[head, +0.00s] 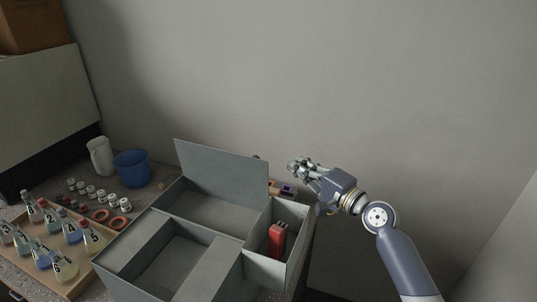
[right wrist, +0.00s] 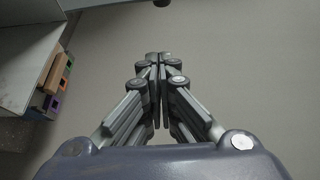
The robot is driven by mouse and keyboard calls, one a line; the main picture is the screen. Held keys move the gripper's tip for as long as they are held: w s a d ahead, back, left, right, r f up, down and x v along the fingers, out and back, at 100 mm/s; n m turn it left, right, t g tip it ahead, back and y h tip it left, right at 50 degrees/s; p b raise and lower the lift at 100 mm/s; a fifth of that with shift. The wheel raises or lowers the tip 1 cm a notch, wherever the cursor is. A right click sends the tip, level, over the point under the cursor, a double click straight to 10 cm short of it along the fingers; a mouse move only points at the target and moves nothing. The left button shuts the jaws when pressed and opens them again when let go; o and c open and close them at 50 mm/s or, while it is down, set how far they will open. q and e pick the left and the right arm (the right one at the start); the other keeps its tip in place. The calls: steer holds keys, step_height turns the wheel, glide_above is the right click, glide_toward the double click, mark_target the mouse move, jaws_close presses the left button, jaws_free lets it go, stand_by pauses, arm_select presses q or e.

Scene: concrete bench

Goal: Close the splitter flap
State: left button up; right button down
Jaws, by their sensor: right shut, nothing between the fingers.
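The splitter flap looks like the flat grey panel (head: 222,172) standing raised, leaning slightly back, behind the rear compartment of a grey box (head: 215,262) in the head view. The box's compartments lie open to view. My right gripper (head: 296,166) is shut and empty, in the air to the right of the flap, apart from it. In the right wrist view the fingers (right wrist: 157,58) meet with nothing between them. Part of a grey panel (right wrist: 25,45) shows at the left of that view; I cannot tell which panel it is. My left gripper is not in view.
A red object (head: 278,240) stands in the box's right compartment. Coloured blocks (right wrist: 52,85) lie beside the grey panel. A blue bucket (head: 131,168), white jug (head: 100,156) and wooden tray (head: 76,286) of flasks stand left. The wall is behind; air around my right gripper is free.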

mark_target(261, 175)
steer(key=p+x, duration=0.1)
steer(key=x, duration=0.7)
arm_select(q)
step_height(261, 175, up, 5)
steer(key=p, duration=0.4)
arm_select(e)
steer(key=s+a+n+y+b, duration=0.1)
steer(key=s+n+b, duration=0.1)
steer(key=s+b, duration=0.1)
steer(key=s+a+n+y+b, duration=0.1)
steer(key=s+a+b, duration=0.1)
steer(key=b, duration=0.3)
steer(key=s+a+n+t+b, duration=0.1)
steer(key=s+a+n+b, duration=0.1)
steer(key=b, duration=0.3)
steer(key=shift+s+f+n+y, duration=0.15)
steer(key=shift+s+n+y, duration=0.2)
steer(key=shift+s, duration=0.45)
steer(key=shift+s+a+n+y+b, duration=0.2)
steer(key=shift+s+n+y+b, duration=0.05)
steer(key=shift+s+n+b, duration=0.35)
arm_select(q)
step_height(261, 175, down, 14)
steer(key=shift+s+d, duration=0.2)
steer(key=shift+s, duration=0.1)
arm_select(e)
steer(key=shift+s+a, duration=0.3)
steer(key=shift+s, duration=0.35)
